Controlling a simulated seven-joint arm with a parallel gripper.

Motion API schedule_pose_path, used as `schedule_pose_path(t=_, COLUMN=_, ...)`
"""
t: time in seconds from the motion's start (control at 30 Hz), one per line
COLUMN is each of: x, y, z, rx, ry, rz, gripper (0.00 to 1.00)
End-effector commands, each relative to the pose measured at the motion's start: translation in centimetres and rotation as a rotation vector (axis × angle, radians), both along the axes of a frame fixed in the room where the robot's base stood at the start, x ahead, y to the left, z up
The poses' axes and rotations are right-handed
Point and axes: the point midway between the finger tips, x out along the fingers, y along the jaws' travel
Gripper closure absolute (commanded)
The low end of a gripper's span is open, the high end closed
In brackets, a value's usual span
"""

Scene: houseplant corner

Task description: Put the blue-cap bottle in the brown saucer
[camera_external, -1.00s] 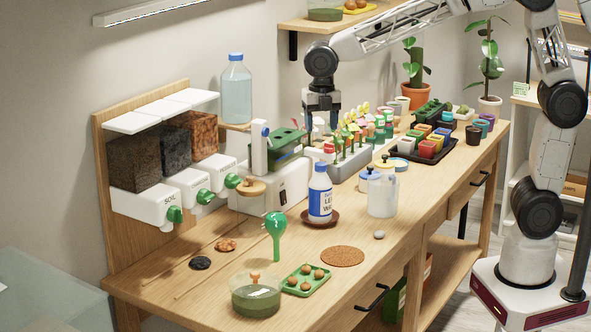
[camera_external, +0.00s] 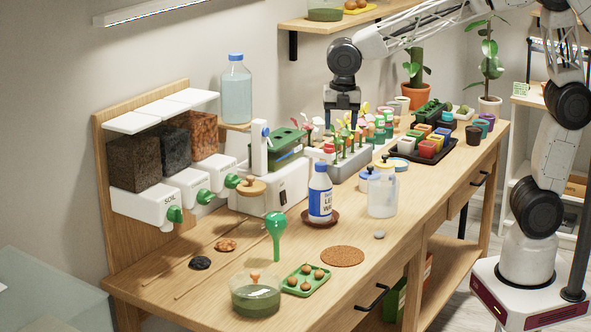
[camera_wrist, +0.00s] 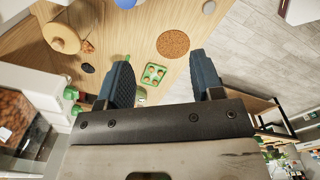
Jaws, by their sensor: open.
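The blue-cap bottle (camera_external: 320,197), white with a blue label, stands upright in the brown saucer (camera_external: 334,219) on the bench. The bottle hides part of the saucer. In the wrist view the blue cap (camera_wrist: 126,3) shows at the top edge, cut off by the frame. My gripper (camera_external: 342,124) is raised behind the bottle, above the flower pots, and apart from it. In the wrist view its two fingers (camera_wrist: 163,82) are spread with nothing between them.
The front right bench edge is mostly free.

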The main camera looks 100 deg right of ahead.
Motion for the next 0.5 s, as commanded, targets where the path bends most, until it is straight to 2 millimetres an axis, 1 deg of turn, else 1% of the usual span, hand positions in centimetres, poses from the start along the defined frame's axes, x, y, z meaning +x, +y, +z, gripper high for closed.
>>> schedule_pose_path(t=0.03, x=-1.2, y=1.2, z=0.4, rx=-0.001, ry=-0.010, rz=-0.047, gripper=0.40)
schedule_pose_path(t=0.2, x=-5.4, y=4.9, z=1.0, rx=0.005, ry=-0.043, rz=-0.262, gripper=0.40)
schedule_pose_path(t=0.33, x=-8.8, y=7.4, z=1.3, rx=0.017, ry=-0.072, rz=-0.433, gripper=0.40)
schedule_pose_path(t=0.5, x=-13.4, y=10.4, z=1.0, rx=0.041, ry=-0.107, rz=-0.653, gripper=0.40)
